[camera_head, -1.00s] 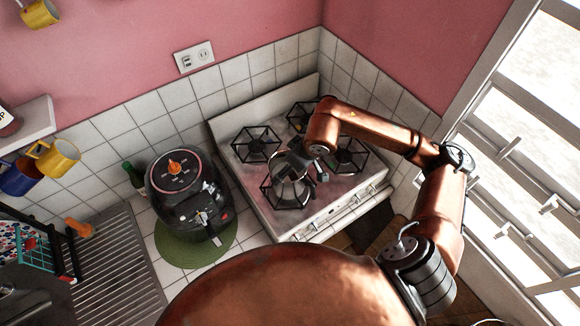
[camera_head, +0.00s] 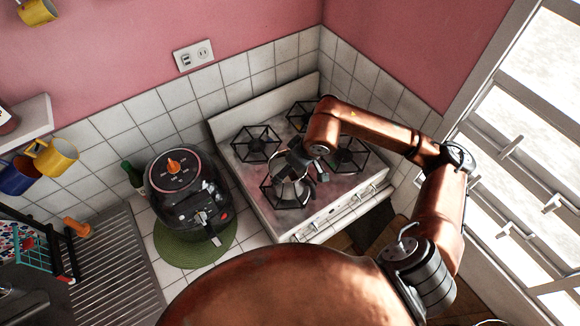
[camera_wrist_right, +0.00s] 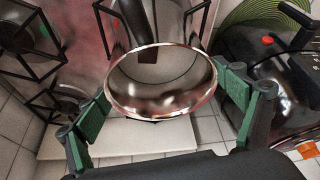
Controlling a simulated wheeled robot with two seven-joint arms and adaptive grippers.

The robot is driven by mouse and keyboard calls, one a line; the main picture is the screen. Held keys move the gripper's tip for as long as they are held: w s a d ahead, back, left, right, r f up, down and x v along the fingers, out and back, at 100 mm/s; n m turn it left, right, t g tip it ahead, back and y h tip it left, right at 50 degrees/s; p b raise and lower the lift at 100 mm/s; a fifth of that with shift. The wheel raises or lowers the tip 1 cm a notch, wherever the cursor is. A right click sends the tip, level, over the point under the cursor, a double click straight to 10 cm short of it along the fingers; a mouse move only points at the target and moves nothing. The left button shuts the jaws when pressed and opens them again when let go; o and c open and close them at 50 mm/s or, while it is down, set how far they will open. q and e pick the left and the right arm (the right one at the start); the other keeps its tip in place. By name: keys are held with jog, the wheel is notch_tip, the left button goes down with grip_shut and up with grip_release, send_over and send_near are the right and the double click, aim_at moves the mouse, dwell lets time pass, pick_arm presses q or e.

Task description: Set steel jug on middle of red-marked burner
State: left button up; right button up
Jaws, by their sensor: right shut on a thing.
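The steel jug (camera_head: 287,191) is over the front-left burner (camera_head: 270,197) of the white stove. I cannot tell whether it rests on the grate or is just above it. In the right wrist view its shiny round rim (camera_wrist_right: 160,113) faces the camera, between the green-padded fingers. My right gripper (camera_head: 306,168) is at the jug's upper part and shut on it. It also shows in the right wrist view (camera_wrist_right: 172,105). My left gripper is not in view.
The stove (camera_head: 240,172) has other black grates (camera_head: 256,143) behind and right of the jug. Tiled walls close off the back and right.

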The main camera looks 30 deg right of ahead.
jog(key=shift+f, duration=0.1)
dwell(0.4)
jog(key=o, duration=1.8)
jog(key=shift+o, duration=0.7)
jog(key=shift+f, duration=0.15)
jog(key=v, duration=1.2)
jog(key=shift+a, duration=0.15)
